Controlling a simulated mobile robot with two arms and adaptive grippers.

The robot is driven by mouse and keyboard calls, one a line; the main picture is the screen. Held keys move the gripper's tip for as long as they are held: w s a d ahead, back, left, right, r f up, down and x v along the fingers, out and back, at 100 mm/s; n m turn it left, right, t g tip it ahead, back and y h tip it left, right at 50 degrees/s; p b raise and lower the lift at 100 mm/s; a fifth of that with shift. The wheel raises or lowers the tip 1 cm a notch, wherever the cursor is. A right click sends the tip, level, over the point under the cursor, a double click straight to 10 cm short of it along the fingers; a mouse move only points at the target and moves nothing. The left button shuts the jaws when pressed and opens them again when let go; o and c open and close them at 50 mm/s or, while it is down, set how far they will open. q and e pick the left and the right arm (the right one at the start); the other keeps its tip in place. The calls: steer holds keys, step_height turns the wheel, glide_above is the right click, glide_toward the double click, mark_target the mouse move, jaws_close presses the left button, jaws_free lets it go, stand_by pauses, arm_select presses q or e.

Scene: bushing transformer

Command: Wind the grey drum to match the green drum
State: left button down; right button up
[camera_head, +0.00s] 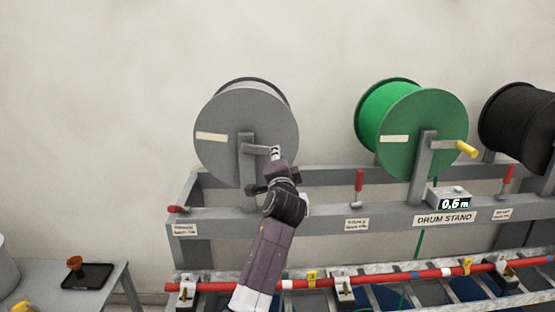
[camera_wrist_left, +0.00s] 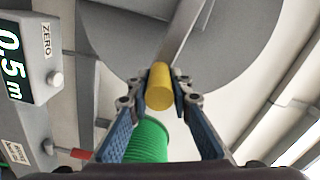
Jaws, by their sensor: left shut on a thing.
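The grey drum (camera_head: 225,115) hangs on the stand, with a pale strip on its face that tilts slightly. The green drum (camera_head: 385,115) to its right has a similar, almost level strip and a yellow-handled crank (camera_head: 465,148) pointing right. My left gripper (camera_head: 276,153) is at the end of the grey drum's crank (camera_head: 256,149), which points right. In the left wrist view my left gripper is shut on the yellow crank handle (camera_wrist_left: 159,88), in front of the grey drum face (camera_wrist_left: 235,60). In the head view it mostly hides that handle. My right gripper is not in view.
A red lever (camera_head: 176,209) lies flat left of the grey drum; two others (camera_head: 359,185) (camera_head: 508,180) stand upright. A black drum (camera_head: 520,125) is at right. A red cable (camera_head: 380,283) crosses the front.

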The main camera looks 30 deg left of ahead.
arm_select(q)
steer(key=shift+a+r, duration=0.1)
steer(key=shift+r, duration=0.3)
steer(key=c, duration=1.9)
jaws_free()
steer(key=shift+o, duration=0.8)
steer(key=shift+s+a+f, duration=0.1)
steer(key=shift+f, duration=0.1)
steer(key=shift+s+d+f, duration=0.15)
steer(key=shift+s+d, duration=0.25)
steer(key=shift+s, duration=0.05)
steer(key=v, duration=1.1)
steer(key=shift+a, duration=0.1)
